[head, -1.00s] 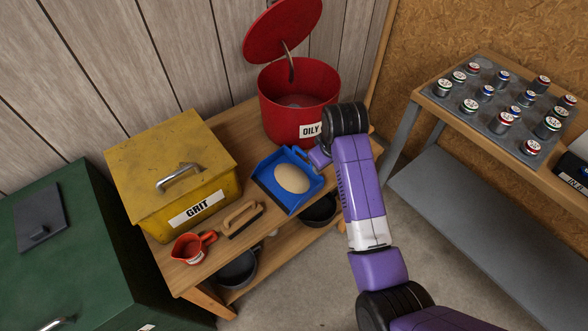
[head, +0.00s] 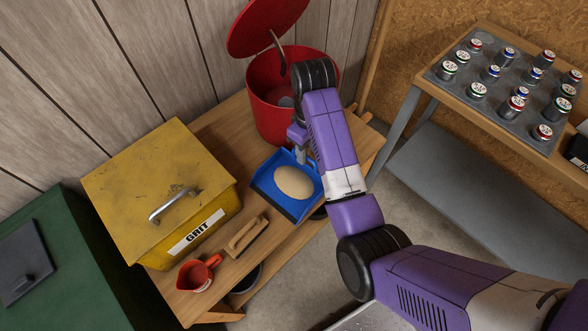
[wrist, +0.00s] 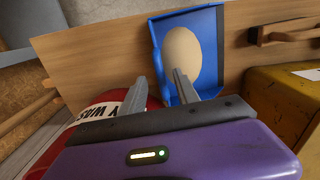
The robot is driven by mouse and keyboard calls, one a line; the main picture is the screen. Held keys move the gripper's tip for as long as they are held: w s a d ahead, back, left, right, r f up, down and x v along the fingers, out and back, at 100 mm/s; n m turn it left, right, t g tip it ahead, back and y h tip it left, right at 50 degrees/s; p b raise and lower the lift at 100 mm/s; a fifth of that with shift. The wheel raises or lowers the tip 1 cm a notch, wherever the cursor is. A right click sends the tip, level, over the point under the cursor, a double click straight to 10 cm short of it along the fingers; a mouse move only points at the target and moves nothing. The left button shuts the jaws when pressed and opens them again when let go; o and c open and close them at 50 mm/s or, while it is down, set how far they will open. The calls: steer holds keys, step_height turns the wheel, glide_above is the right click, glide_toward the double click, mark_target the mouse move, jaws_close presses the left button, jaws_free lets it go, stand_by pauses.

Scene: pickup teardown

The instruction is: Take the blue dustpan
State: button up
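The blue dustpan (head: 309,202) lies on the wooden bench with a rounded tan heap (head: 293,182) in it. It also shows upright in the wrist view (wrist: 157,55), beyond my fingers. My gripper (head: 300,156) is at the dustpan's back edge, on the side toward the red bin. In the wrist view its two fingers (wrist: 160,76) are apart, pointing at the dustpan's near end. The dustpan's handle is hard to make out there, and I cannot tell whether the fingers touch it.
A red bin (head: 268,118) with its lid raised stands behind the dustpan. A yellow GRIT box (head: 150,185), a wooden-handled float (head: 245,238) and a red jug (head: 197,274) stand to the left. A side bench (head: 430,85) with several small cans is at right.

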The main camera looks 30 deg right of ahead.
mark_target(289, 180)
steer(key=f, duration=0.6)
steer(key=shift+w+a+f+p, duration=0.15)
steer(key=shift+w+f+p, duration=0.15)
steer(key=shift+p, duration=0.1)
jaws_close()
